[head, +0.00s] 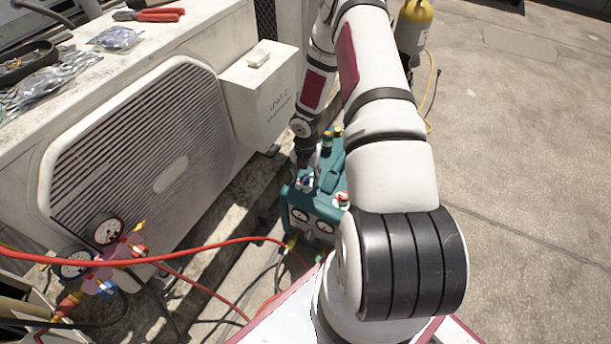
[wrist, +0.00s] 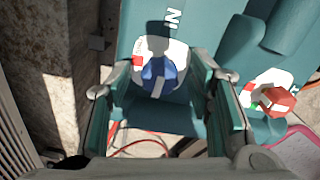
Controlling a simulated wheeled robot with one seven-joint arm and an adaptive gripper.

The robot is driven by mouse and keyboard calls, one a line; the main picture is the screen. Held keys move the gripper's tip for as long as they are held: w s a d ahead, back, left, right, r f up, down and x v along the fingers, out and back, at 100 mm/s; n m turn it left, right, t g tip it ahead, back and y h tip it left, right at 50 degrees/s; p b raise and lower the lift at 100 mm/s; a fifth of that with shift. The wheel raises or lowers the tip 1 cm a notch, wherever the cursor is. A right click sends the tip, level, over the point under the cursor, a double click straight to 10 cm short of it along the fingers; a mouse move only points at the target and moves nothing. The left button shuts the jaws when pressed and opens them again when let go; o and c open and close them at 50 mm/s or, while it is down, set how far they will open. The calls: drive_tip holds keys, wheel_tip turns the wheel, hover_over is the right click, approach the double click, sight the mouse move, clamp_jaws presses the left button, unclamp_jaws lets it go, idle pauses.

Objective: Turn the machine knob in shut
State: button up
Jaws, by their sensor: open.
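The machine is a teal unit (head: 333,182) on the ground with two round gauges on its front. Its blue knob (wrist: 155,75) sits on a white round dial with a red patch on the left, beside the white letters "IN". A pale bar marks the knob's lower side. It shows small in the head view (head: 306,183). A red knob (wrist: 277,100) sits on another white dial to the right; it shows in the head view too (head: 342,199). My gripper (wrist: 167,66) is open, its fingers on either side of the blue knob. I cannot tell whether they touch it.
A white condenser (head: 150,170) and its grey box (head: 262,95) stand left of the machine. A gauge manifold (head: 105,255) with red hoses (head: 200,249) lies in front. A yellow-topped cylinder (head: 412,30) stands behind. The concrete at right (head: 530,150) is clear.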

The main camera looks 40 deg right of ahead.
clamp_jaws()
drive_tip(key=shift+m, duration=0.4)
drive_tip(key=m+p, duration=0.1)
drive_tip(key=m, duration=0.2)
drive_tip(key=shift+m, duration=0.4)
drive_tip(key=m, duration=0.4)
drive_tip(key=shift+s+m, duration=0.1)
drive_tip(key=shift+m, duration=0.2)
drive_tip(key=m, duration=0.4)
drive_tip(key=shift+s+p, duration=0.1)
drive_tip(key=shift+p, duration=0.2)
drive_tip(key=shift+m, duration=2)
